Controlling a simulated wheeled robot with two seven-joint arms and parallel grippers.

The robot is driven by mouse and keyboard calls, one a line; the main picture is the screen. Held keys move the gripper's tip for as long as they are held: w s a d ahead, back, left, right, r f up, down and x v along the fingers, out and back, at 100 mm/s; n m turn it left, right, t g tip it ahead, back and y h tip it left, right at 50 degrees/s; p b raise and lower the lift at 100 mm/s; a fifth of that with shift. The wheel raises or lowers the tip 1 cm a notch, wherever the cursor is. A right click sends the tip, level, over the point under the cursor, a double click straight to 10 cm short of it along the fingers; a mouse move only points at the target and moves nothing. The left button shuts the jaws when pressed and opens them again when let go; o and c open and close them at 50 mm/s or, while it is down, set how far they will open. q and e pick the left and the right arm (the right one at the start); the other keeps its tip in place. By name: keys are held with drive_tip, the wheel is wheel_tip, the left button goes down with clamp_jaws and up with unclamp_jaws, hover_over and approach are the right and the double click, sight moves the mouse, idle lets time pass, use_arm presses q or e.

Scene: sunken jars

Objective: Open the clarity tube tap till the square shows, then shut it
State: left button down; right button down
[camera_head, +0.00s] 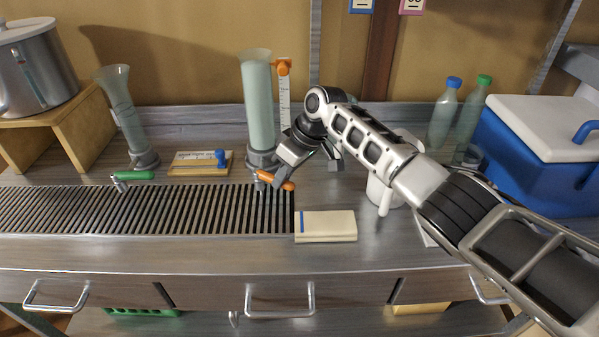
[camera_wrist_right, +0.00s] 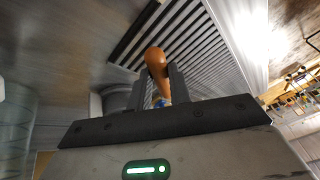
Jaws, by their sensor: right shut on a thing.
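The clarity tube (camera_head: 259,100) stands upright at the back of the counter, filled with cloudy pale green liquid. Its tap has an orange handle (camera_head: 276,180) low at the front, above the slatted drain. My right gripper (camera_head: 283,178) is at this handle. In the right wrist view the orange handle (camera_wrist_right: 156,62) sits between the two dark fingers (camera_wrist_right: 158,85), which are shut on it. The square at the tube's bottom cannot be made out. My left gripper is not in view.
A second tube with a green tap handle (camera_head: 132,175) leans at the left. A white jug (camera_head: 380,188), bottles (camera_head: 444,113) and a blue cooler (camera_head: 525,165) stand right.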

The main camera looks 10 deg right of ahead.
drive_tip(key=shift+a+r, duration=0.1)
drive_tip(key=c, duration=1.3)
unclamp_jaws()
drive_tip(key=v, duration=1.6)
drive_tip(key=shift+b, duration=0.3)
